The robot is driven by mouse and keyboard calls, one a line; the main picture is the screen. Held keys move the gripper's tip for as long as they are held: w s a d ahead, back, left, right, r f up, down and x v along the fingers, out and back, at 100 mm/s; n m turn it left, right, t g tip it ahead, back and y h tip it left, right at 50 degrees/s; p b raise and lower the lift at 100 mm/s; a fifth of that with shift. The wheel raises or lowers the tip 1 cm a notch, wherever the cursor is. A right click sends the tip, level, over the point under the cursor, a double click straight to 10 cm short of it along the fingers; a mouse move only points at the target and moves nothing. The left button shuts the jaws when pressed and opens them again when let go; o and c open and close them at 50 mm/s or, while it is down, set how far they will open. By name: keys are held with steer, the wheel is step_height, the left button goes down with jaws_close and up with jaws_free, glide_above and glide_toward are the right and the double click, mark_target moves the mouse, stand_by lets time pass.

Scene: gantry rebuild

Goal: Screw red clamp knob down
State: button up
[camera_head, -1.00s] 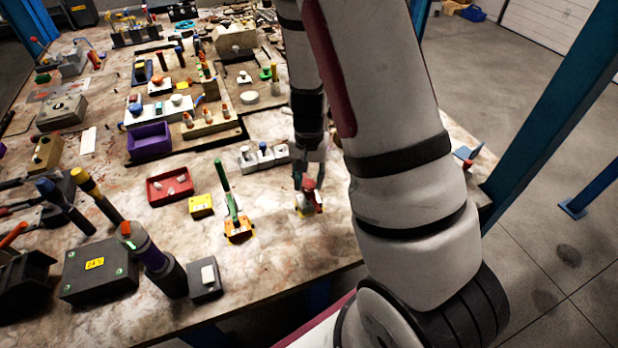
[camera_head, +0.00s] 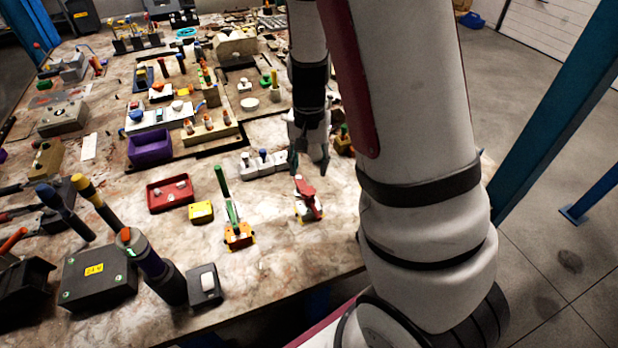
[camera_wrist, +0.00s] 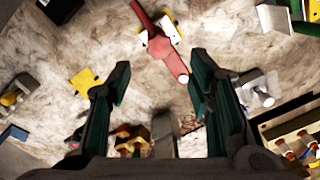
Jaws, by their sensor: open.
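The red clamp (camera_head: 308,198) stands on the bench near its front edge, with its red part raised and tilted above a pale base. In the wrist view the red clamp (camera_wrist: 160,42) is at the top centre, ahead of my fingertips. I cannot clearly make out a separate knob on it. My gripper (camera_head: 309,163) is open and empty, just above and behind the clamp in the head view.
A green-handled clamp (camera_head: 232,213) stands to the left of the red one. A yellow block (camera_head: 201,211) and a red tray (camera_head: 150,205) lie further left. A pale block with posts (camera_head: 248,168) is behind. The bench in front of the red clamp is clear.

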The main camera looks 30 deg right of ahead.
steer(key=shift+r, duration=2.3)
steer(key=s+a+r+n+t+y, duration=0.1)
steer(key=s+a+r+n, duration=0.1)
steer(key=s+a+r, duration=0.3)
steer(key=s+a+r+n+t, duration=0.1)
steer(key=a+r+n+t, duration=0.1)
steer(key=r, duration=0.6)
steer(key=s+a+r+n+t, duration=0.1)
steer(key=s+a+r+n, duration=0.1)
steer(key=s, duration=0.3)
steer(key=s+a+r+n+t+h, duration=0.1)
steer(key=s+a+r+n, duration=0.1)
steer(key=s+r, duration=0.3)
steer(key=shift+s+a+n+t, duration=0.25)
steer(key=shift+n+t, duration=0.05)
steer(key=shift+n, duration=0.2)
